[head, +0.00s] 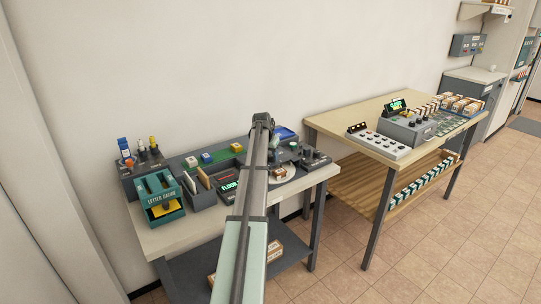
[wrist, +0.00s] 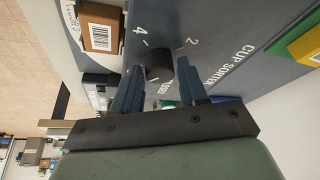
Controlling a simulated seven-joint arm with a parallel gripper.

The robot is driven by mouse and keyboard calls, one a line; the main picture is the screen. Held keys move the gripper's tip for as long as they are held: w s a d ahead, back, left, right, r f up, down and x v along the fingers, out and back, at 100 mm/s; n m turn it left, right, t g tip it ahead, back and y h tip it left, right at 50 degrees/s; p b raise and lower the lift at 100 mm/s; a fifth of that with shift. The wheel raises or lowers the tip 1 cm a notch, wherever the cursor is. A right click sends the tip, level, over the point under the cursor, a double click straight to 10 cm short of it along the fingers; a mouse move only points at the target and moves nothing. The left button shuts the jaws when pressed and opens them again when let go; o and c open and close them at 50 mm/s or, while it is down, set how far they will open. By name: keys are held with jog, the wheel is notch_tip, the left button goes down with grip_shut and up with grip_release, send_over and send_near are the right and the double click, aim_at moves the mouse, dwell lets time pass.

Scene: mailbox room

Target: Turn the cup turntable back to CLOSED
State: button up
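In the wrist view, a black round knob (wrist: 158,62) stands on a dark grey panel (wrist: 225,62) lettered "CUP SORTER". The marks "4" and "2" flank its upper side, and a partly hidden word runs below it. My gripper (wrist: 160,66) is open, with one blue-grey finger on each side of the knob. A gap shows at the right finger; I cannot tell whether the left one touches. The knob's pointer direction is unclear. In the head view my arm covers the middle of the left table, and the gripper and knob cannot be made out.
A brown labelled box (wrist: 100,28) lies beside the panel. In the head view the left table (head: 165,237) is crowded, with a teal "LETTER" holder (head: 160,197) and a lit "FLOOR" display (head: 228,186). A second table (head: 330,123) with devices stands right. Open floor lies in front.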

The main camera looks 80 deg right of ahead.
grip_shut()
jog(key=shift+n, duration=0.5)
jog(key=shift+s+n+t, duration=0.15)
jog(key=shift+n+t, duration=0.75)
jog(key=shift+n, duration=0.9)
jog(key=shift+s+n+t, duration=0.1)
jog(key=shift+n+t, duration=0.8)
jog(key=shift+n, duration=1.3)
jog(key=shift+s+d+n+t+y, duration=0.1)
jog(key=shift+n+t+y, duration=0.25)
jog(key=shift+n, duration=0.85)
jog(key=shift+d+n+t+y, duration=0.1)
jog(key=shift+n+t+y, duration=0.25)
jog(key=shift+n, duration=0.85)
jog(key=shift+n+y, duration=0.7)
jog(key=shift+n, duration=1.4)
